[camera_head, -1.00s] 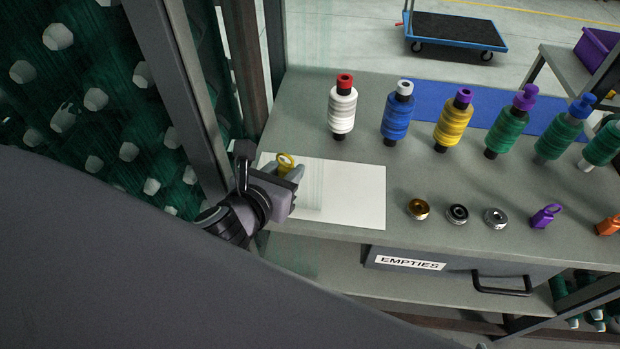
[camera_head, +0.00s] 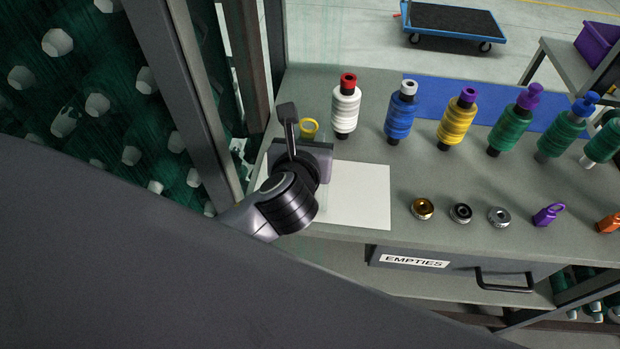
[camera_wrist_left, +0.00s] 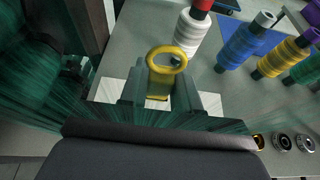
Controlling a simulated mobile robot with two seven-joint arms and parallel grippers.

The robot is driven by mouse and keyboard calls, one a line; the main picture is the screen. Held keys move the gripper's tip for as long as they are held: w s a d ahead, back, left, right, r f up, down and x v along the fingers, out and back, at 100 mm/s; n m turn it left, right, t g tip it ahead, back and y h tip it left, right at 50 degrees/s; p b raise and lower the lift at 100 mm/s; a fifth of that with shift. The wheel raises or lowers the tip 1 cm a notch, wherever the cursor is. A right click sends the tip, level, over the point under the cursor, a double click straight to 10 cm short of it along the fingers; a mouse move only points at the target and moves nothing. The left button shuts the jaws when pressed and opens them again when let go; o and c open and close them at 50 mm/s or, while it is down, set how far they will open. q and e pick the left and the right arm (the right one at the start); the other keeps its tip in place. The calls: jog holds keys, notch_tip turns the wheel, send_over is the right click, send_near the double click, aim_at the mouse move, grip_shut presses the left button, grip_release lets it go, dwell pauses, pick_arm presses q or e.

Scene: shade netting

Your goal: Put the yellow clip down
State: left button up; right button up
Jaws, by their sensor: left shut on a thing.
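The yellow clip (camera_head: 309,127) shows its ring just beyond my left gripper (camera_head: 306,140) in the head view. In the left wrist view the clip (camera_wrist_left: 167,66) stands between the two fingers of my left gripper (camera_wrist_left: 160,100), which are shut on it. The clip's ring points away from the gripper, and its lower part is partly hidden between the fingers. The gripper is over the table near the far left part of the white sheet (camera_head: 360,197). I cannot tell the clip's height above the table. My right gripper is not in view.
A spool of white thread with a red top (camera_head: 345,110) stands just right of the clip. Metal rings (camera_head: 422,208) and a purple clip (camera_head: 548,214) lie at the front. A grey post (camera_head: 190,90) rises at left.

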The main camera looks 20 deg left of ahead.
pick_arm(q)
notch_tip(320, 180, down, 12)
jog(key=shift+r+b, duration=0.15)
jog(key=shift+b, duration=0.95)
jog(key=o, duration=1)
